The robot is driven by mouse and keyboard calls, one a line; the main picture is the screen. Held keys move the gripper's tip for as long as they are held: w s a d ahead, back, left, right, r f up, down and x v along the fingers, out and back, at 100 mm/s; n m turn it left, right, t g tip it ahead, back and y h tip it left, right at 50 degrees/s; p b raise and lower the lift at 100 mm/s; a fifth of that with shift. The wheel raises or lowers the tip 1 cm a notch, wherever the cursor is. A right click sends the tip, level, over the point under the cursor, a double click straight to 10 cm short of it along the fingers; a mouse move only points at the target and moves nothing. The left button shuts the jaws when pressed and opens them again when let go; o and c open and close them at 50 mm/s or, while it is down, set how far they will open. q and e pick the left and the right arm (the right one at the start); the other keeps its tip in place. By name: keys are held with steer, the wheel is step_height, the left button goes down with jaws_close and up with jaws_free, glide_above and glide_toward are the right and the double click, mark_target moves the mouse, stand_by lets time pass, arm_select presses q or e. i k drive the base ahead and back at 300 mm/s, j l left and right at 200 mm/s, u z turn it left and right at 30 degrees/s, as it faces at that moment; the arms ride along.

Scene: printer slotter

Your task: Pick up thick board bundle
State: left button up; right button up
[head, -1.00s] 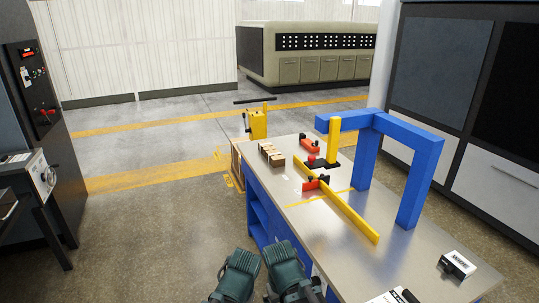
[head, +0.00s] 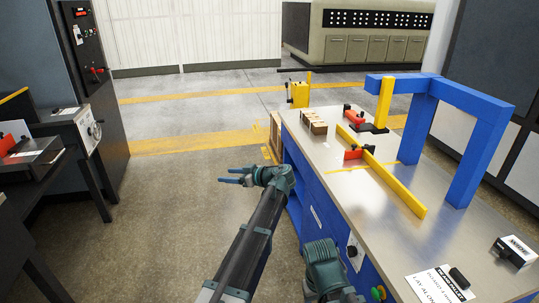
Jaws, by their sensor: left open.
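A row of small tan-topped brown blocks (head: 313,122) sits at the far left corner of the metal-topped bench (head: 345,190). I cannot tell for sure whether it is the thick board bundle. A wooden-looking piece (head: 275,137) stands on the floor against the bench's far left end, partly hidden. My left gripper (head: 231,176) is open and empty, pointing left over the floor, left of the bench and apart from everything. My right arm shows only as a link at the bottom; its gripper is out of view.
A blue frame (head: 462,150) and a yellow bar (head: 395,185) with red clamps stand on the bench. A white-labelled box (head: 515,250) and a paper sheet (head: 438,285) lie near. A yellow cart (head: 299,95) stands behind. Machines line the left. The floor between is clear.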

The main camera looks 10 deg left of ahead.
mark_target(318, 126)
steer(key=i+j, duration=0.85)
steer(key=i, duration=0.15)
steer(key=i+j, duration=0.85)
steer(key=i, duration=0.15)
steer(key=z, duration=1.3)
steer(key=j+z, duration=0.3)
steer(key=i+j, duration=0.1)
steer(key=j, duration=0.35)
